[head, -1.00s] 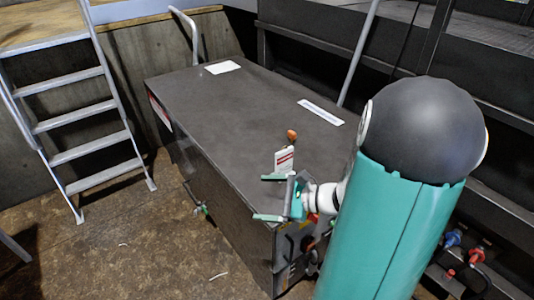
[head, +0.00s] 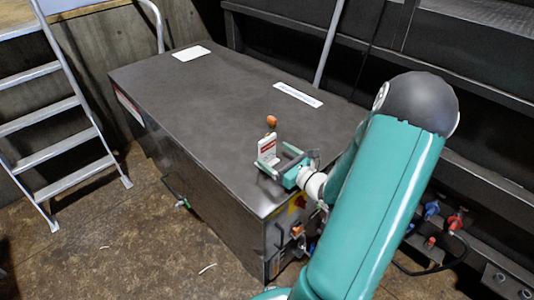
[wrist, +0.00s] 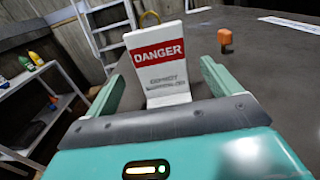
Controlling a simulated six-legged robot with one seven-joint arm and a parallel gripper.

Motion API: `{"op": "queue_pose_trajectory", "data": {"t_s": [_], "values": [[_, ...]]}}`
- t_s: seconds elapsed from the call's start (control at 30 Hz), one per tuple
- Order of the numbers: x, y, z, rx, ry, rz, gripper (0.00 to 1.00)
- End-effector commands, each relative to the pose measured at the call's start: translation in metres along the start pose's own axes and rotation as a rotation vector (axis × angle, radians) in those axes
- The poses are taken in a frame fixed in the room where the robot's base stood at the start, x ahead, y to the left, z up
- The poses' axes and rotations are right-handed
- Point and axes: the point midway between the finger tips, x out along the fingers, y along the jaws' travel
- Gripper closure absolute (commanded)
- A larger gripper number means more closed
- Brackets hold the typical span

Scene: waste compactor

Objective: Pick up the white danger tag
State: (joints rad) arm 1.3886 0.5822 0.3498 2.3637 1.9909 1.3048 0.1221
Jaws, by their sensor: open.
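The white danger tag (head: 266,148) stands upright near the front end of the dark cabinet top. In the wrist view the tag (wrist: 160,73) shows a red DANGER band, smaller dark print below and a brass-coloured loop at its top. My gripper (head: 272,157) is open, with its teal fingers on either side of the tag.
A small orange object (wrist: 226,38) is behind the tag, to its right in the wrist view. White labels (head: 191,53) lie on the cabinet top (head: 200,100), which is otherwise mostly clear. A step ladder (head: 70,110) stands at left. Dark railings and machinery (head: 480,60) line the right.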

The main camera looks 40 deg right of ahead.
Motion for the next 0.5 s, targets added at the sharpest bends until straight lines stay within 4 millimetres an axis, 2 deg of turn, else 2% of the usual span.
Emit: {"op": "queue_pose_trajectory", "data": {"t_s": [0.23,0.5], "values": [[0.021,0.001,0.0,0.001,-0.001,0.003,0.11],[0.061,0.0,0.0,0.001,-0.001,0.003,0.11]]}}
